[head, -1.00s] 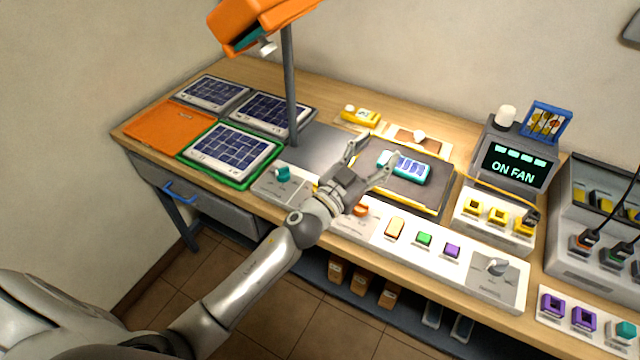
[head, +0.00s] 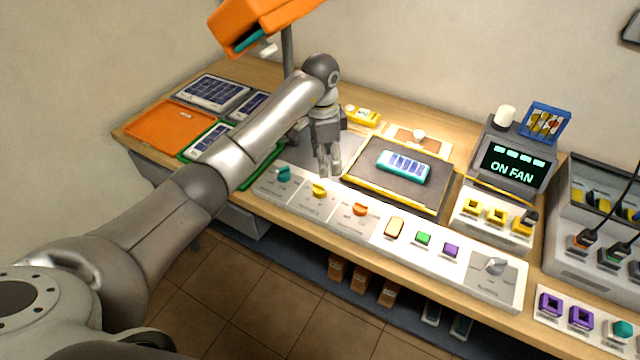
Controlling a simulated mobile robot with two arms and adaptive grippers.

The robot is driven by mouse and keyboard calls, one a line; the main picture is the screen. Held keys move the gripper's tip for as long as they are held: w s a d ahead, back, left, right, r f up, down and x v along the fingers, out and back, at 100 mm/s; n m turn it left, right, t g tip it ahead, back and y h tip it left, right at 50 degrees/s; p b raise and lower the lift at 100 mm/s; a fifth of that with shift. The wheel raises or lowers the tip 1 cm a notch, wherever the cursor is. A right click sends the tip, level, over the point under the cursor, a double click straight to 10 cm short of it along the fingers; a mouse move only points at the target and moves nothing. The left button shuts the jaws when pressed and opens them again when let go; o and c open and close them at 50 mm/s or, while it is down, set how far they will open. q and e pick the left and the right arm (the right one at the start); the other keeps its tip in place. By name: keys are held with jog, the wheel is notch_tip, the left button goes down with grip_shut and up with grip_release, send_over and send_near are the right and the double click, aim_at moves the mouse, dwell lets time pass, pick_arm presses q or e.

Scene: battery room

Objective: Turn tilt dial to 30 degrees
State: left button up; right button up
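A white control strip along the bench front carries a teal dial (head: 283,174), a yellow dial (head: 319,190), an orange dial (head: 360,209) and, at its right end, a grey knob (head: 495,266). The dial labels are too small to read, so I cannot tell which is the tilt dial or its angle. My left gripper (head: 330,171) points down just behind and above the yellow dial and appears apart from it. Its fingers look close together, but I cannot tell whether they are shut. My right gripper is out of view.
A teal-framed solar cell (head: 403,167) lies on a dark plate (head: 370,187) to the right. Solar panels (head: 212,92) and an orange mat (head: 170,126) are at left. An orange lamp head (head: 262,22) hangs above.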

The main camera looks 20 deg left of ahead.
aim_at(320, 185)
pick_arm(q)
jog(key=shift+n+y, duration=0.3)
jog(key=f+p, duration=0.1)
jog(key=f, duration=0.2)
jog(key=a+f, duration=0.1)
jog(key=f, duration=0.2)
jog(key=f+p, duration=0.1)
jog(key=f, duration=0.3)
jog(key=shift+s+a+f+p, duration=0.1)
jog(key=shift+a+p, duration=0.05)
jog(key=shift+p, duration=0.15)
jog(key=c, duration=1.1)
jog(key=shift+o, duration=0.2)
